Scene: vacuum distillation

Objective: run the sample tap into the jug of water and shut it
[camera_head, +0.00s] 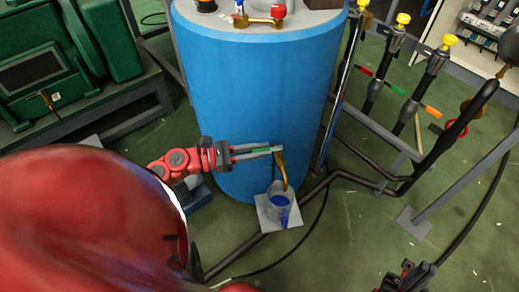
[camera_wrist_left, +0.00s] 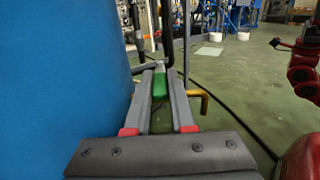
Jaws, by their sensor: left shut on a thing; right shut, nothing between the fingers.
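The blue tank (camera_head: 262,90) has a brass sample tap (camera_head: 281,170) low on its front, with its spout bent down over the jug. My left gripper (camera_head: 272,149) is shut on the tap's green handle (camera_wrist_left: 158,87), which shows between the two grey fingers in the left wrist view. The clear jug (camera_head: 279,203) with blue in it stands under the spout on a pale plate (camera_head: 265,224). I cannot tell whether anything runs from the spout. My right gripper (camera_head: 408,277), dark, is at the bottom edge, shut and empty, away from the tap.
Dark pipes (camera_head: 345,174) run on the right of the tank, with several yellow-capped valves (camera_head: 403,19) above. A green machine (camera_head: 38,75) stands on the left. A black cable (camera_head: 290,250) lies on the green floor, which is open in front of the jug.

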